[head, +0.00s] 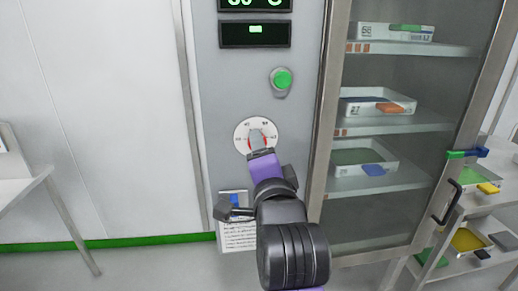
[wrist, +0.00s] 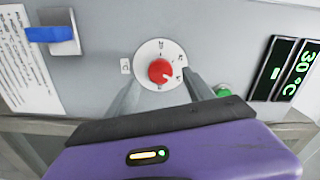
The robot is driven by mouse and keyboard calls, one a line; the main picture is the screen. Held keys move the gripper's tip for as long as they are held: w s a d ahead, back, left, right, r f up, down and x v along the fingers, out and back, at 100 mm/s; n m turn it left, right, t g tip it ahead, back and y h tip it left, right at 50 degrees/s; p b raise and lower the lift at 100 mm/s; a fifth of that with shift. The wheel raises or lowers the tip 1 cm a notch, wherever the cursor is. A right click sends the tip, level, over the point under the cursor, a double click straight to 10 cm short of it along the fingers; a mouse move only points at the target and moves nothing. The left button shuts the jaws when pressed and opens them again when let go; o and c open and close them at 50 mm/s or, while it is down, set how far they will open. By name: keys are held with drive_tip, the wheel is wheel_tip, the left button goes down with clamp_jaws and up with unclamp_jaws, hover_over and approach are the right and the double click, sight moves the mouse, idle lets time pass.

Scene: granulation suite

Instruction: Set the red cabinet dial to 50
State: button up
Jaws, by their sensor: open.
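The red dial (wrist: 161,71) sits on a round white scale plate on the grey cabinet panel. The plate (head: 243,130) also shows in the head view, where my gripper covers most of the knob. In the wrist view my gripper (wrist: 160,88) is open, its two grey fingers on either side of the dial's lower part; I cannot tell whether they touch it. The scale numbers and the pointer are too small to read surely. A green-lit display (wrist: 296,70) beside the panel's green button reads about 30 °C in the wrist view.
A green button (head: 282,79) is above the dial. A glass-door cabinet with shelved trays (head: 378,167) stands to the right, with a black door handle (head: 447,203). A white table (head: 25,188) is at the left.

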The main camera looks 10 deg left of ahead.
drive_tip(key=shift+v, duration=2.1)
